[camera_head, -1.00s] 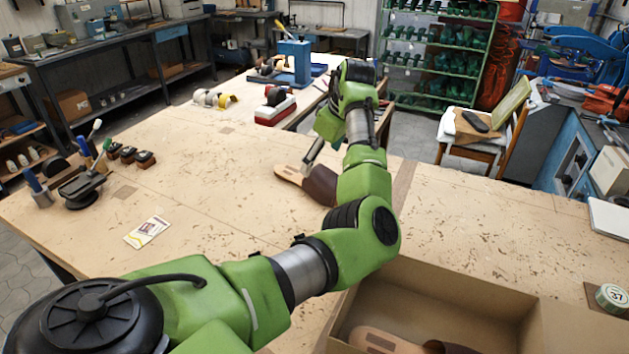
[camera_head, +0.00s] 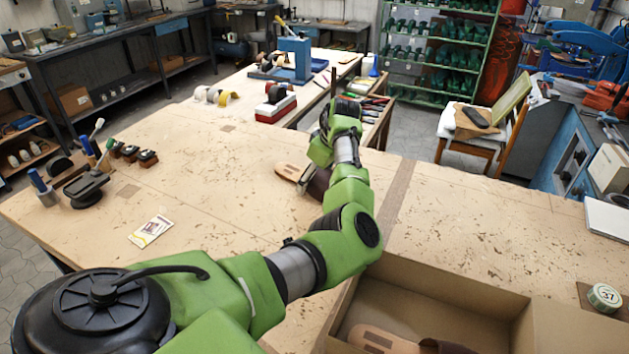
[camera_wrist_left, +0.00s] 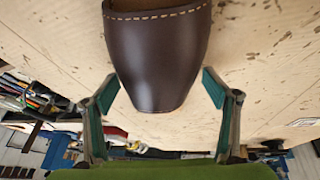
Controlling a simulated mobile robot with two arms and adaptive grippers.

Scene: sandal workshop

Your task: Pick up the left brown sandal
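A sandal with a tan sole (camera_head: 287,172) and a dark brown strap (camera_head: 319,183) lies on the wooden table, partly hidden behind my left arm. In the left wrist view the stitched brown strap (camera_wrist_left: 155,55) fills the upper middle. My left gripper (camera_wrist_left: 159,88) is open, with one teal-padded finger on each side of the strap and visible gaps to it. In the head view my left gripper (camera_head: 304,184) is low at the sandal, mostly hidden by the arm. A second brown sandal (camera_head: 380,340) lies in the cardboard box. My right gripper is not in view.
The open cardboard box (camera_head: 455,292) stands at the front right. A tape roll (camera_head: 604,297) lies right of it. A card (camera_head: 150,230) and brushes with stamps (camera_head: 135,155) are on the left of the table. The table around the sandal is clear.

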